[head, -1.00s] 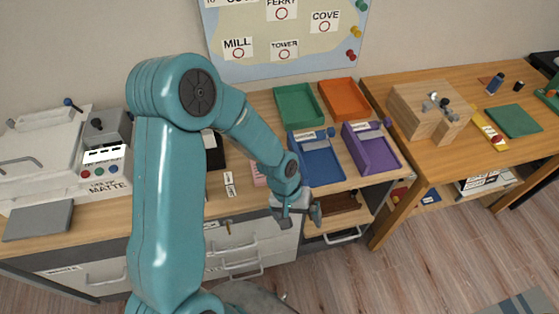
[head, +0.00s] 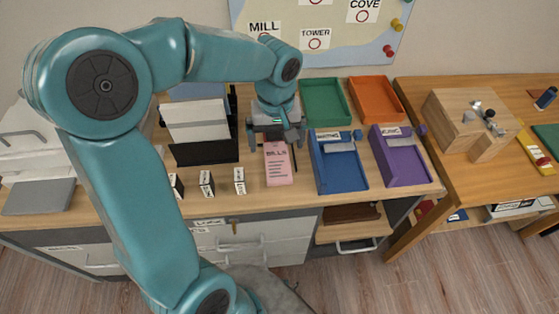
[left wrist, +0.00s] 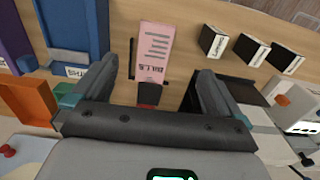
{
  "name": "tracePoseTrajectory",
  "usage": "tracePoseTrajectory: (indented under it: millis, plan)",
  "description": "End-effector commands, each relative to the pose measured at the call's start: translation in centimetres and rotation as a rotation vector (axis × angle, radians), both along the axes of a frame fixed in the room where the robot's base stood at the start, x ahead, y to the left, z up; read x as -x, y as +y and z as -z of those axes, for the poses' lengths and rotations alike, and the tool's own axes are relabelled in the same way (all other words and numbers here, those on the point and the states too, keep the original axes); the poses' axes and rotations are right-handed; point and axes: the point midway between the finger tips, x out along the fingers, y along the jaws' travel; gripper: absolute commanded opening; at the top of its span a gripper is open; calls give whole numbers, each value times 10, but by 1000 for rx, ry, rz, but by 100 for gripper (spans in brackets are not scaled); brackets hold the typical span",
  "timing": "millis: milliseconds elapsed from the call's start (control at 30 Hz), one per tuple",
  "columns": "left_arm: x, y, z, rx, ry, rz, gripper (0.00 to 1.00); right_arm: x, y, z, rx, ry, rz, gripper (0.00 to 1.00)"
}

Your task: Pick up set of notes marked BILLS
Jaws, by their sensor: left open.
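The pink set of notes marked BILLS (head: 278,168) lies flat on the wooden desktop, left of the blue tray. My left gripper (head: 276,137) is above the top end of the notes, pointing down. Its fingers are open on both sides of the notes' line in the left wrist view (left wrist: 168,85), with nothing between them that I can see held. My right gripper is in neither view.
Blue (head: 340,170), purple (head: 398,165), green (head: 325,103) and orange (head: 376,100) trays stand right of the notes. A black holder with white sheets (head: 197,125) stands to the left. Small labelled blocks (head: 240,180) line the front. A thin dark stick lies beside the notes.

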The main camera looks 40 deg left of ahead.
Motion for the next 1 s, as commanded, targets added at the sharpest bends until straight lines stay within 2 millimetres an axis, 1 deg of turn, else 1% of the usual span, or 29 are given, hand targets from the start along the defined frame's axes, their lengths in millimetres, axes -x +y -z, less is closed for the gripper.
tracePoseTrajectory:
  millis: [33,100,200,300,400,567,800,900,1000]
  plan:
    - [2,0,16,2,8,0,100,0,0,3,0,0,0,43]
    - [2,0,33,3,7,1,100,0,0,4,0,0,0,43]
    - [2,1,56,2,7,1,100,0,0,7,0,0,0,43]
    - [1,1,74,2,5,2,100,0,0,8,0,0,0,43]
    - [0,1,85,3,3,1,100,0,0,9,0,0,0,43]
    - [-2,1,96,2,3,2,100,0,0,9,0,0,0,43]
    - [-9,-1,134,2,3,2,100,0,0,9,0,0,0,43]
    - [-10,-1,140,4,2,2,100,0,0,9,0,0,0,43]
    - [-10,-1,141,3,-1,2,100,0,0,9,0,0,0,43]
